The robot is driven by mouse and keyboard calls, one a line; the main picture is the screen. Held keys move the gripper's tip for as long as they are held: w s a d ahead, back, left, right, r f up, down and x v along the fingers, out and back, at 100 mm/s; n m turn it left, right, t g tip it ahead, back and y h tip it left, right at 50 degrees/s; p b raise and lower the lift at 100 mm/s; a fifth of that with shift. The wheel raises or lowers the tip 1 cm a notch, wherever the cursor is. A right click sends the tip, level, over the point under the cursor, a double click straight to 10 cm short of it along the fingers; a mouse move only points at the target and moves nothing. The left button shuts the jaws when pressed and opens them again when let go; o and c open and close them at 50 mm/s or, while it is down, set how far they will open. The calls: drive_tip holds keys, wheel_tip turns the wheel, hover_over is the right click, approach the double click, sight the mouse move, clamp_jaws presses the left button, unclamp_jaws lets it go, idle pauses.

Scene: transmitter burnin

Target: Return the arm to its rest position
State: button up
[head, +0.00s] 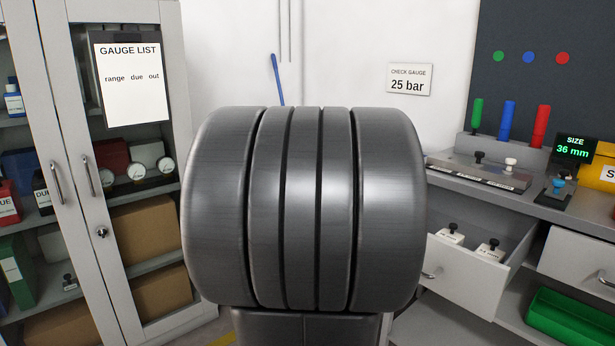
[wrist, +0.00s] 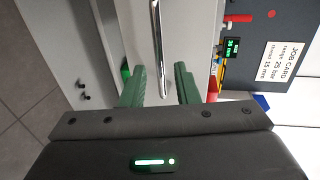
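My gripper (wrist: 159,68) shows in the wrist view with its two green fingers apart. A shiny metal bar handle (wrist: 157,35) runs up the picture on a pale panel, and its near end appears between the fingers. I cannot tell whether the handle touches them; neither finger appears pressed on it. In the head view my own large grey arm link fills the middle and hides what is behind it. My gripper is not visible there.
An open drawer (head: 465,276) at the right holds white items with black knobs (head: 490,250). Above it is a worktop with a size display (head: 574,148) and coloured tools. A cabinet (head: 75,160) with a gauge list (head: 130,80) stands at the left. A green bin (head: 570,318) sits low at the right.

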drive_tip(key=shift+b+x, duration=0.5)
drive_tip(key=shift+x, duration=1.9)
